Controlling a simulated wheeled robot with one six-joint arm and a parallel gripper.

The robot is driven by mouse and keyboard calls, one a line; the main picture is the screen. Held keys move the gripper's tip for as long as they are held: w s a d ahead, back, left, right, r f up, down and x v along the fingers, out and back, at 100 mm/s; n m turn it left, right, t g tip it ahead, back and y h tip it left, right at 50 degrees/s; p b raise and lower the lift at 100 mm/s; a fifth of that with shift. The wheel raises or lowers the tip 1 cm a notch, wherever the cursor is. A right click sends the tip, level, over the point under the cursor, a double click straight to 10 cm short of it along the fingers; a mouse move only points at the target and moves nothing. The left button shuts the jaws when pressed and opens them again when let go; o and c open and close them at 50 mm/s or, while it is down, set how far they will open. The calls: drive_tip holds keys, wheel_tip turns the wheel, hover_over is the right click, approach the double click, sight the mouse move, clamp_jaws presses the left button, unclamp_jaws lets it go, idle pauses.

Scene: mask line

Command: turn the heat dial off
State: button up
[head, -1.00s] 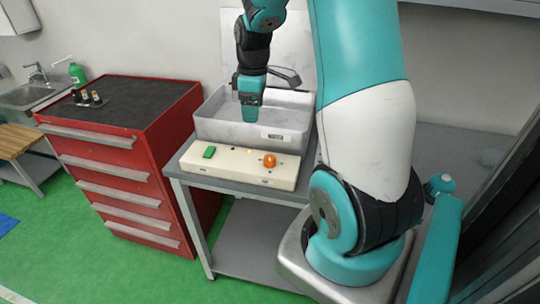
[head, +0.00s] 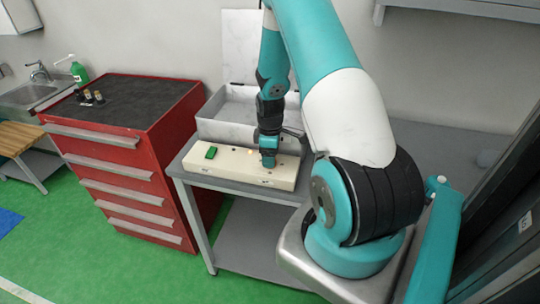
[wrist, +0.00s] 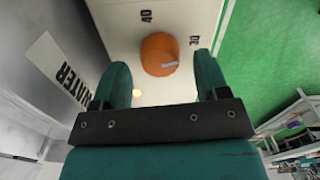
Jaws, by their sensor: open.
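The heat dial is an orange round knob (wrist: 159,54) with a pale pointer mark, on a cream control panel (head: 225,166). In the wrist view the marks "40" and "30" stand on either side of it. My gripper (wrist: 163,75) is open, its two teal fingers apart, with the dial between and just beyond their tips; I cannot tell whether they touch it. In the head view my gripper (head: 268,160) is over the panel's right part and hides the dial. A small lit lamp (wrist: 136,93) shows near the left finger.
A green switch (head: 211,152) sits on the panel's left end. A grey basin (head: 222,115) stands behind the panel, with a "WATER" label (wrist: 57,68) on its side. A red drawer cabinet (head: 130,150) stands left of the table.

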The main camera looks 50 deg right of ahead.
drive_tip(key=shift+f, duration=0.85)
drive_tip(key=shift+c, duration=0.5)
drive_tip(key=c, duration=0.8)
